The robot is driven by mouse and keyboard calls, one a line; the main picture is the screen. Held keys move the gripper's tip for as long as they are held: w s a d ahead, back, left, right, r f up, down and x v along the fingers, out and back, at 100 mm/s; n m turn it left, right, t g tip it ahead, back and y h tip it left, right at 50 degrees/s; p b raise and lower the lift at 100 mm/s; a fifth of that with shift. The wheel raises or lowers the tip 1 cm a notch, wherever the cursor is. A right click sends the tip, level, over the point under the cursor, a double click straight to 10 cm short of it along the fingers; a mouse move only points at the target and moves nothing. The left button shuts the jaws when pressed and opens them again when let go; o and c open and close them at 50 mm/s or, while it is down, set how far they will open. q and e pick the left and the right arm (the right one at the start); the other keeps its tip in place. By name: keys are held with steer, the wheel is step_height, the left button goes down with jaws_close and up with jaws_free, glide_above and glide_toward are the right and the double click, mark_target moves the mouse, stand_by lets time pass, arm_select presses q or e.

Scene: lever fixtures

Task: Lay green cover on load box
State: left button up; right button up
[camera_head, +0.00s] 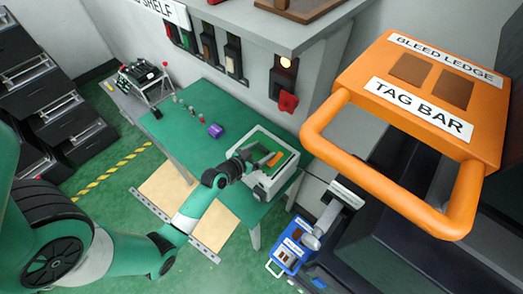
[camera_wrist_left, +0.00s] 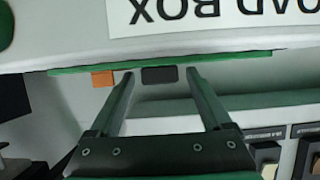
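The white load box (camera_head: 262,178) stands at the right end of the green table; its label (camera_wrist_left: 215,10) shows upside down and cut off in the left wrist view. The green cover (camera_head: 291,160) shows at the box top; in the left wrist view its edge is a thin green strip (camera_wrist_left: 225,60). I cannot tell whether it lies fully flat. My left gripper (camera_head: 248,158) is at the box's left side. In the left wrist view its fingers (camera_wrist_left: 159,74) are open, one on each side of a dark tab (camera_wrist_left: 160,75), with small gaps. My right gripper is not in view.
An orange piece (camera_head: 275,159) lies by the box top. A purple block (camera_head: 215,131) and several small items stand on the table (camera_head: 185,150). A wall with switches is behind. A large orange tag bar (camera_head: 398,170) juts over the right side. A blue box (camera_head: 290,250) is below.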

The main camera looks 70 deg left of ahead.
arm_select(q)
steer(key=shift+r, duration=0.3)
steer(key=v, duration=1.2)
steer(key=shift+p, duration=0.45)
